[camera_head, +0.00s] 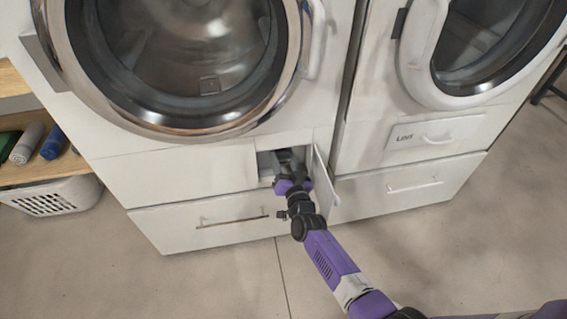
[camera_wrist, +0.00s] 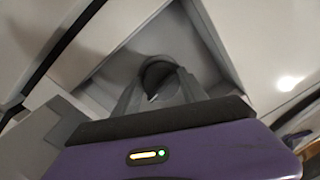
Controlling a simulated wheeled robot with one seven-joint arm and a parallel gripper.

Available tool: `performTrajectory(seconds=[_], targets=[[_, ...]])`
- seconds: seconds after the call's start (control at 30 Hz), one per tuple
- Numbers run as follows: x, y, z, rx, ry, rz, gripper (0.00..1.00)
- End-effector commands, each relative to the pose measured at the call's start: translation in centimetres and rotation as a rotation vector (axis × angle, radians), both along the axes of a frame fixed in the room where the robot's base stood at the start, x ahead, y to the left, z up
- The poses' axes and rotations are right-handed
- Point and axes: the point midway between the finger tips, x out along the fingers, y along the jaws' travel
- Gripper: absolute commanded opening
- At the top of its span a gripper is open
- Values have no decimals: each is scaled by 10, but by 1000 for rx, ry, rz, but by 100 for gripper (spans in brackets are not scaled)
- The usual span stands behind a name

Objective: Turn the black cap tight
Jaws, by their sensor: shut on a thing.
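The black cap (camera_wrist: 158,76) sits inside a small recess low on the front of the left washing machine. In the wrist view it shows as a dark round shape between my two fingers, with a light mark on its face. My gripper (camera_wrist: 158,88) is shut on it, one finger on each side. In the head view my gripper (camera_head: 284,158) reaches into the recess, and the cap is mostly hidden by it. How tight the cap is cannot be told.
The recess's small hinged door (camera_head: 325,180) stands open just right of my gripper. A drawer with a bar handle (camera_head: 232,221) lies below. A second machine with a lint drawer (camera_head: 433,138) stands at right. A white basket (camera_head: 48,196) sits at left. The floor in front is clear.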

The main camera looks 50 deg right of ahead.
Motion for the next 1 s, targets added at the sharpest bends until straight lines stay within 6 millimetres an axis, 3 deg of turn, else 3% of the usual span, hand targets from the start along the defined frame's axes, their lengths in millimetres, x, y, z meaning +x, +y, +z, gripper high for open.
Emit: performTrajectory(seconds=[1.0], targets=[[1, 3, -1, 782, -529, 0, 9]])
